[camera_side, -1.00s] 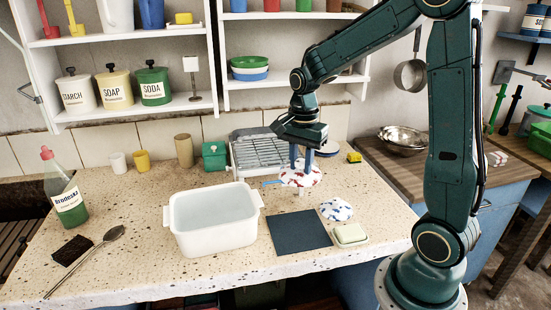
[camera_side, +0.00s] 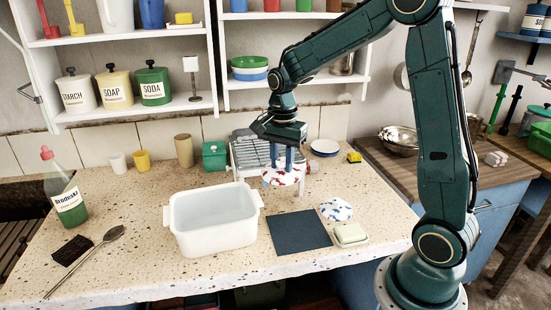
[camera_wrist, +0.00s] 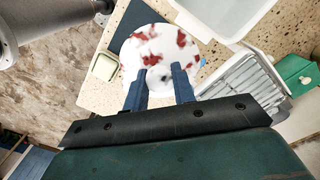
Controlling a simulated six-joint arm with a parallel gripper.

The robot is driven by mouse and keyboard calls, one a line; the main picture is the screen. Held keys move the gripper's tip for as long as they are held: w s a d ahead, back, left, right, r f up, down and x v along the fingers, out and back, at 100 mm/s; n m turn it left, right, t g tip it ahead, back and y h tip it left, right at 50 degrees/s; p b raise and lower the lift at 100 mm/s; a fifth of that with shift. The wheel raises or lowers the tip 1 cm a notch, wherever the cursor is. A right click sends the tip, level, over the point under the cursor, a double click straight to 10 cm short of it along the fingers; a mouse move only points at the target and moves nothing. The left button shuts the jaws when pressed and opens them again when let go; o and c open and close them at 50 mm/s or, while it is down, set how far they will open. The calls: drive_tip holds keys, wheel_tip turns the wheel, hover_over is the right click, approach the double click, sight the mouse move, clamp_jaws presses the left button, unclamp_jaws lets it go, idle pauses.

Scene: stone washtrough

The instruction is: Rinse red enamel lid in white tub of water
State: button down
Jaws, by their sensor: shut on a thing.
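The red enamel lid, white with red patches (camera_side: 272,177), hangs level from my gripper (camera_side: 284,165) above the counter, behind and to the right of the tub. The tub also shows at the top right of the wrist view (camera_wrist: 235,30). The lid is outside the tub, apart from it.
A grey dish rack (camera_side: 245,158) stands behind the lid. A dark mat (camera_side: 299,230), a blue-patched lid (camera_side: 336,209) and a soap dish (camera_side: 350,236) lie right of the tub.

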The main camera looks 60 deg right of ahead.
drive_tip(key=w+a+f+n, duration=0.3)
drive_tip(key=w+a+f, duration=0.1)
drive_tip(key=w+a, duration=0.7)
drive_tip(key=w, duration=0.3)
drive_tip(key=shift+w+a+n, duration=0.25)
drive_tip(key=shift+w+n, duration=0.05)
drive_tip(key=shift+w, duration=0.05)
drive_tip(key=shift+f, duration=0.15)
wheel_tip(320, 180, down, 9)
drive_tip(key=shift+r, duration=0.2)
idle(0.4)
drive_tip(key=shift+r, duration=0.15)
idle(0.9)
wheel_tip(320, 180, up, 7)
idle(1.1)
idle(1.0)
